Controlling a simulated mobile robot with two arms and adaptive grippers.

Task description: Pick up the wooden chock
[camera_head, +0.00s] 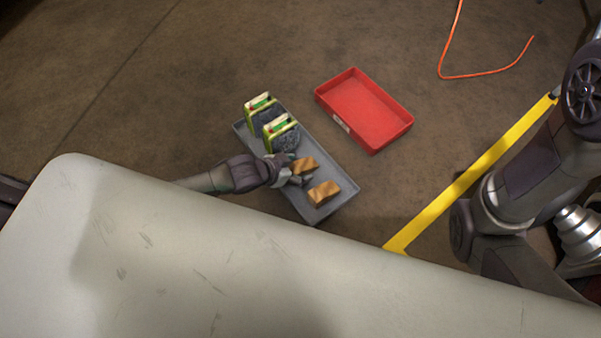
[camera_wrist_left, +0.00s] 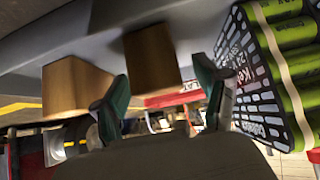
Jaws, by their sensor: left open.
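Two wooden chocks lie in the grey tray (camera_head: 329,211) on the floor. One chock (camera_head: 305,165) is beside my left gripper (camera_head: 299,179); the other chock (camera_head: 323,193) is nearer the tray's lower right end. In the left wrist view, my left gripper (camera_wrist_left: 161,85) is open, with its green-tipped fingers spread. One chock (camera_wrist_left: 150,58) appears between the fingertips, and the other chock (camera_wrist_left: 72,88) is to the left of them. I cannot tell whether the fingers touch a chock. My right arm shows at the right, but its gripper does not.
Two green-and-dark packs (camera_head: 282,134) stand in the tray's upper left end; one pack (camera_wrist_left: 282,62) shows close to the right finger. An empty red tray (camera_head: 371,112) lies to the right. Yellow floor tape (camera_head: 470,177) and an orange cable (camera_head: 487,75) lie farther right.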

